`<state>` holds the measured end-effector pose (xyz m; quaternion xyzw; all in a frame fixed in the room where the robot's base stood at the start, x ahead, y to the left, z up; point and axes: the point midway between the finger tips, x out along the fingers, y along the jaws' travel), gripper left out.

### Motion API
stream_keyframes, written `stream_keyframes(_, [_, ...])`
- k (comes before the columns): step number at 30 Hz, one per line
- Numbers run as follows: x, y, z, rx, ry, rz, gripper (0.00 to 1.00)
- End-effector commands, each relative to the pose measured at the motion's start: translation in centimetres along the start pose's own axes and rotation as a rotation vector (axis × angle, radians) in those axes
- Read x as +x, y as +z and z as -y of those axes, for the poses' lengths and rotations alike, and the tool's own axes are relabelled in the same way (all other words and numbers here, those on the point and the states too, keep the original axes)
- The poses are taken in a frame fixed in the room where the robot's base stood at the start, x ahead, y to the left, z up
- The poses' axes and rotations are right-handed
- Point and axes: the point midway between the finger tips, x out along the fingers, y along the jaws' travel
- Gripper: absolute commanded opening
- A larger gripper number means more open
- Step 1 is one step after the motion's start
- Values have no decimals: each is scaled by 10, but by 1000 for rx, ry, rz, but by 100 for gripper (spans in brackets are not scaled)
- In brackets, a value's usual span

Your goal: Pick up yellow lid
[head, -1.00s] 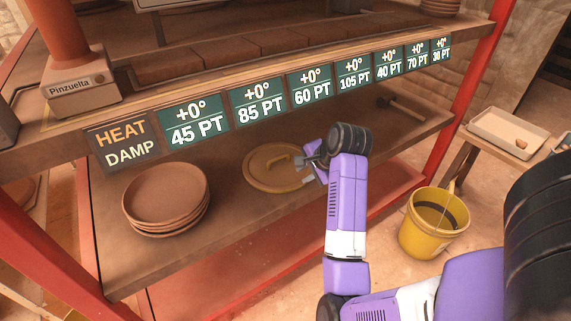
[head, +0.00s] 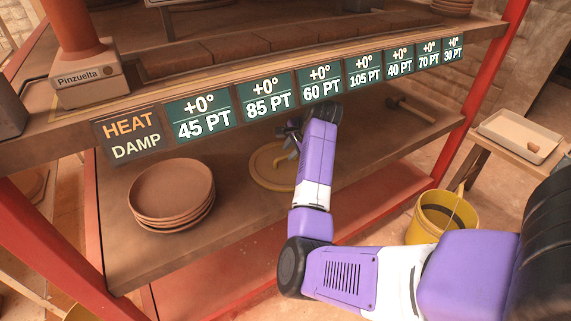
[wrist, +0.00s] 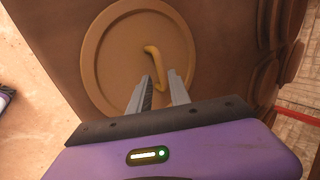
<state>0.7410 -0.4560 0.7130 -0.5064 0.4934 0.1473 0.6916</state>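The yellow lid (head: 262,172) is a round disc lying flat on the lower shelf, partly hidden behind my arm in the head view. The wrist view shows most of the lid (wrist: 108,58) with its raised bar handle (wrist: 153,62) near the middle. My gripper (wrist: 158,77) is open and empty, its two fingers pointing at the lid with the handle's near end ahead of the gap. Whether the fingers reach beside the handle is unclear. In the head view my gripper (head: 291,138) is over the lid's far right part, and the handle is hidden.
A stack of clay plates (head: 172,190) stands left of the lid on the same shelf (head: 128,262). The upper shelf's edge with a row of signs (head: 267,97) is close above my gripper. A hammer (head: 408,104) lies farther right. A yellow bucket (head: 440,218) stands on the floor.

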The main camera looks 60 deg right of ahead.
Motion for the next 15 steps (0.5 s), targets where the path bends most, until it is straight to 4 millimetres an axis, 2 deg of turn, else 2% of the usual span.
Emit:
stream_keyframes(3, [22, 0, -2, 0, 3, 3, 23])
stream_keyframes(7, [40, 1, -1, 0, 1, 2, 23])
stream_keyframes(10, [48, 0, 0, 0, 1, 1, 23])
stream_keyframes(15, [50, 0, 0, 0, -1, 0, 23])
